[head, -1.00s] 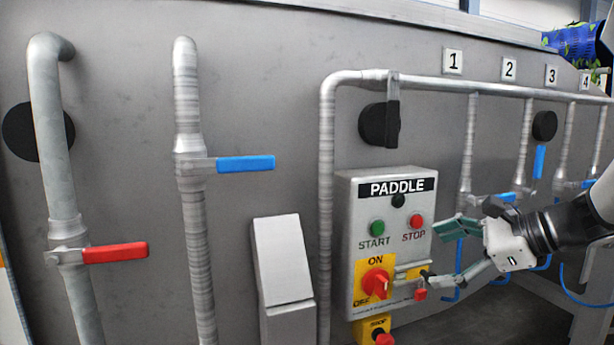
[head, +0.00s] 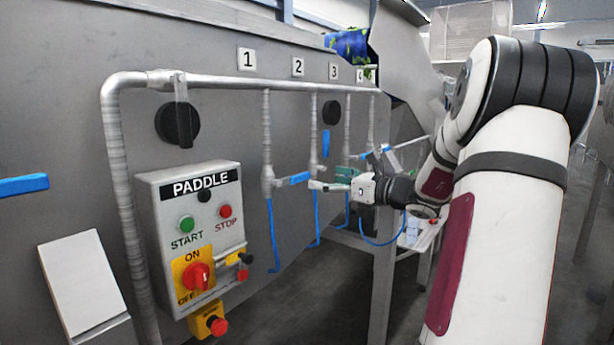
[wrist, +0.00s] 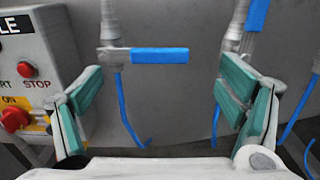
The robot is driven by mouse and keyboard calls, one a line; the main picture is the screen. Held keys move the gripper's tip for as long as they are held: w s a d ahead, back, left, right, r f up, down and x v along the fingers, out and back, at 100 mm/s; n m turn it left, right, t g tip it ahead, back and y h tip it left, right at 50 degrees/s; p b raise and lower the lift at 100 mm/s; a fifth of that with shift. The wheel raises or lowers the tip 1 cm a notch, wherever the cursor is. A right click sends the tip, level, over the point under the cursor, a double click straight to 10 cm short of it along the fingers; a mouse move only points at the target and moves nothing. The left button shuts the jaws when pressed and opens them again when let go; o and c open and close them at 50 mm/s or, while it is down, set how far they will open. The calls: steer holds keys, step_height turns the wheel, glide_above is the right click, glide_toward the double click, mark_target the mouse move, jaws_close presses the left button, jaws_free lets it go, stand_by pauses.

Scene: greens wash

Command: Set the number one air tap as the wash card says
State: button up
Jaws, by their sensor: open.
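The number one air tap has a blue lever (head: 295,179) on the pipe drop nearest the "1" plate (head: 247,60). The lever lies level and points right, across its pipe. In the wrist view, the lever (wrist: 160,56) shows whole, ahead of my gripper (wrist: 162,88) and between the lines of its two green-padded fingers. My gripper (head: 331,180) is open and empty, close to the lever's free end in the head view. I cannot tell whether it touches. No readable wash card shows.
The second tap's blue lever (head: 326,143) stands upright, close to my right finger in the wrist view. The PADDLE box (head: 190,235), with buttons and a red switch, stands left of the taps. Blue hoses (head: 273,235) hang below them. A support post (head: 381,285) stands nearby.

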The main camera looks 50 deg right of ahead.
mark_target(306, 175)
steer(key=w, duration=0.7)
steer(key=shift+a, duration=0.3)
steer(key=shift+s, duration=0.1)
steer(key=c, duration=1.7)
steer(key=shift+r, duration=0.1)
steer(key=shift+a+n, duration=0.1)
steer(key=shift+n, duration=0.2)
steer(key=a+r+n+b, duration=0.2)
steer(key=a+n+b, duration=0.1)
steer(key=n+b, duration=0.2)
steer(key=a+r+n+b, duration=0.2)
steer(key=n+b, duration=0.3)
steer(key=n, duration=0.1)
steer(key=a+r+n+b, duration=0.2)
steer(key=a+n+b, duration=0.1)
steer(key=n+b, duration=0.3)
steer(key=shift+s+a+r+n, duration=0.25)
steer(key=shift+a+n, duration=0.05)
steer(key=shift+a, duration=0.1)
